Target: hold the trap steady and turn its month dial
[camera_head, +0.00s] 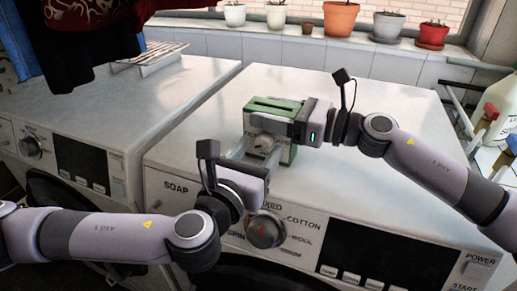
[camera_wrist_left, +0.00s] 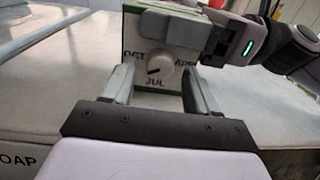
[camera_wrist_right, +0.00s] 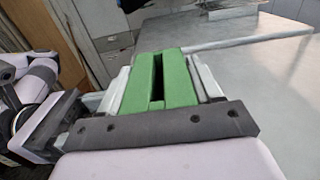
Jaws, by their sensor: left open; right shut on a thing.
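The trap is a green box (camera_head: 275,104) with a white face, standing on the right machine's top. Its top slot shows in the right wrist view (camera_wrist_right: 176,72). The round white month dial (camera_wrist_left: 159,69) is on that face, with OCT to its left, APR to its right and JUL below. A dark mark on the dial points to lower left. My right gripper (camera_head: 275,122) is shut on the trap's body from the right. My left gripper (camera_wrist_left: 156,80) is open before the face. Its fingers appear on either side of the dial, with gaps between; I cannot tell their depth.
The washing machine's top (camera_head: 350,108) is clear around the trap. Its front knob (camera_head: 265,230) lies just below my left gripper. Potted plants (camera_head: 340,18) line the back ledge. A white bottle (camera_head: 497,110) stands at the right. A wire rack (camera_head: 150,54) lies on the left machine.

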